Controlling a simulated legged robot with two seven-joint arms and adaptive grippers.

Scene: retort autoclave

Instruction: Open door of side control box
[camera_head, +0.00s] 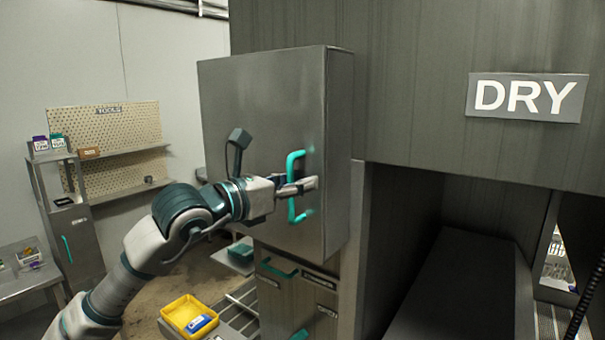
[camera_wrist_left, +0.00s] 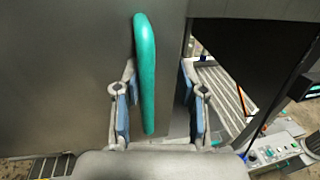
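The side control box (camera_head: 265,110) is a grey metal cabinet fixed beside the large machine. Its door looks shut in the head view. A teal vertical handle (camera_head: 294,187) is on the door front, near its right edge. My left gripper (camera_head: 305,186) is at the handle. In the left wrist view, the handle (camera_wrist_left: 147,75) stands between the two fingers of my left gripper (camera_wrist_left: 158,105). The fingers are open, with a clear gap on the right of the handle and a smaller one on the left. My right gripper is in neither view.
A yellow bin (camera_head: 188,314) with a blue item sits low at the front. Drawers with a teal handle (camera_head: 278,268) are below the box. The dark machine with a DRY sign (camera_head: 527,97) stands right. A pegboard (camera_head: 105,125) and shelves are at the left wall.

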